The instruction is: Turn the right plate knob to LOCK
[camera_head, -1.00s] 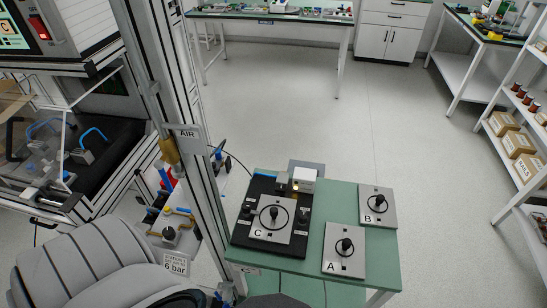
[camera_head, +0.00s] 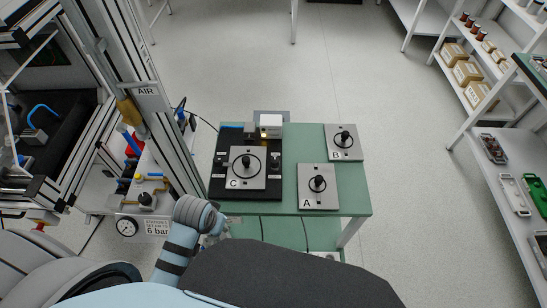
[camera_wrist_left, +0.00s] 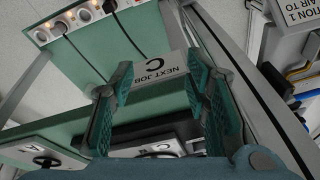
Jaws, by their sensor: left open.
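Plate C (camera_head: 247,178), grey with a black round knob (camera_head: 246,161), sits on a black fixture base (camera_head: 232,197) on the green table. Smaller dark knobs flank it, one left (camera_head: 219,161) and one right (camera_head: 275,161). Plate A (camera_head: 322,200) and plate B (camera_head: 344,153), each with a black knob, lie to the right. Knob markings, including any LOCK, are too small to read. My left gripper (camera_wrist_left: 158,78) is open and empty at the table's front edge. My right gripper is out of view.
A white box (camera_head: 271,123) stands behind plate C, beside a small lit lamp. An upright metal frame with an AIR sign (camera_head: 146,91) and a 6 bar gauge panel (camera_head: 157,226) borders the table's left. A shelf (camera_head: 503,180) is far right; the floor between is clear.

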